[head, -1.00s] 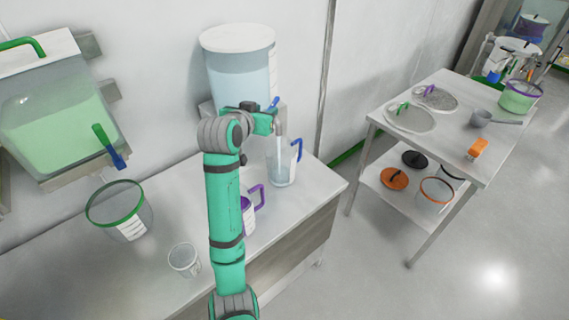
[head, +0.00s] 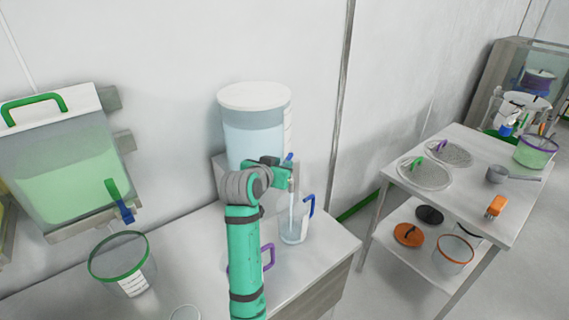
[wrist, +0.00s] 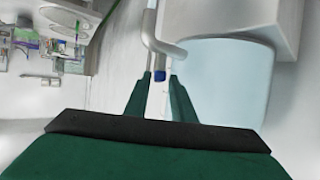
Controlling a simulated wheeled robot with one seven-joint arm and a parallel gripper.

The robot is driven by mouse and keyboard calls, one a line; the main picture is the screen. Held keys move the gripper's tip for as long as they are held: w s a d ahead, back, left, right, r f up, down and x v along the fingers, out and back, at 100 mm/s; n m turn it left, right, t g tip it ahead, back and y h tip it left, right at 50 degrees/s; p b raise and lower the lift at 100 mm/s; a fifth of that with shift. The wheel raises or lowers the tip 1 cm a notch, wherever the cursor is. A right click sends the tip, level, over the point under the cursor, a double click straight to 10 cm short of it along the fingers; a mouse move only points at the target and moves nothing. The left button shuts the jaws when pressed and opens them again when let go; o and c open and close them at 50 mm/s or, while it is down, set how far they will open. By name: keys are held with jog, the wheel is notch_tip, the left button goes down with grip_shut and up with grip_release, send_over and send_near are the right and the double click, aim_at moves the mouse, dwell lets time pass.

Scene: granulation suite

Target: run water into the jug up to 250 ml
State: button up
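The clear jug (head: 297,230) with a blue handle stands upright on the bench, below the spout of the water tank (head: 255,133). A pale, thin vertical streak, which looks like running water, drops from the spout into the jug. The jug's marks and water level are too small to read. My gripper (head: 284,174) is at the tap, just below its blue lever (head: 289,157). In the wrist view my gripper's two green fingers (wrist: 159,82) stand a narrow gap apart, with a small blue part between the tips. I cannot tell whether they grip it.
A purple-handled jug (head: 268,256) stands partly behind my arm. To the left are a tank of green liquid (head: 62,170) and a green-rimmed container (head: 118,262). A steel table (head: 455,200) with sieves and a scoop stands to the right, across a floor gap.

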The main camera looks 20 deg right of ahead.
aim_at(285, 161)
jog(key=shift+x, duration=1.55)
jog(key=shift+s+d, duration=0.1)
jog(key=shift+d, duration=0.05)
grip_shut()
jog(key=shift+m+g+h, duration=0.3)
jog(key=shift+m+h, duration=0.1)
jog(key=shift+m+g+h, duration=0.8)
jog(key=shift+m+g, duration=0.1)
jog(key=shift+m, duration=0.1)
jog(key=shift+m+g+h, duration=1)
jog(key=shift+m+g, duration=0.8)
jog(key=shift+g, duration=0.1)
